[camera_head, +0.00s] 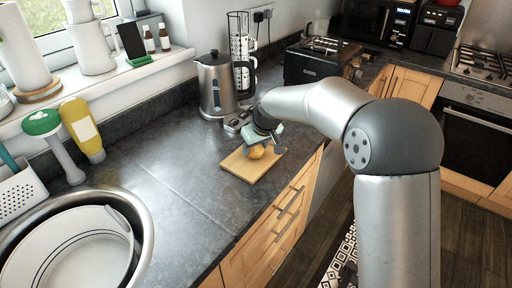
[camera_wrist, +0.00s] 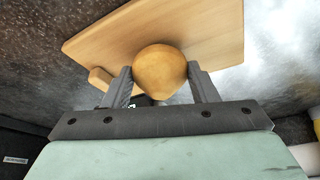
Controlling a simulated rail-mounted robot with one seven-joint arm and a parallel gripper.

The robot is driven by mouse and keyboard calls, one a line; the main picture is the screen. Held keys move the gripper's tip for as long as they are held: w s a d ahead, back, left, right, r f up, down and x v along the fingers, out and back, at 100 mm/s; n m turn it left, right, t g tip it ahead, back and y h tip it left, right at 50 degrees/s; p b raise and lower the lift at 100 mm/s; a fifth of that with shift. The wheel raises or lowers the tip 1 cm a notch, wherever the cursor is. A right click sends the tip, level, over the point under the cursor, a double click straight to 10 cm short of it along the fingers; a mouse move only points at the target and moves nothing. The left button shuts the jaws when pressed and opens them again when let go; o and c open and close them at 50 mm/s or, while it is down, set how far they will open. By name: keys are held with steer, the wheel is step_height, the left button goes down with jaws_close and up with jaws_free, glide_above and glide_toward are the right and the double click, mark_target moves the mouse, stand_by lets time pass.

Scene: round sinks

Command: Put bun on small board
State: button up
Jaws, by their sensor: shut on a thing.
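The bun (camera_wrist: 160,70) is round and golden brown. In the wrist view it sits between the two fingers of my gripper (camera_wrist: 162,85), which is shut on it. In the head view the bun (camera_head: 256,152) shows just below my gripper (camera_head: 262,143), over the small board. The small board (camera_head: 240,169) is light wood and lies flat on the dark counter near its front edge. It also shows behind the bun in the wrist view (camera_wrist: 215,30). I cannot tell whether the bun touches the board.
A kettle (camera_head: 216,85) stands behind the board. A round sink (camera_head: 148,215) with a white bowl (camera_head: 75,255) is at the lower left. A yellow bottle (camera_head: 82,130) and a green-topped brush (camera_head: 55,145) stand by the window ledge. The counter between sink and board is clear.

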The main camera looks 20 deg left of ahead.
steer(key=shift+f, duration=0.35)
steer(key=shift+f, duration=0.1)
steer(key=shift+f, duration=0.15)
steer(key=o, duration=1)
steer(key=shift+o, duration=0.2)
steer(key=shift+r, duration=0.2)
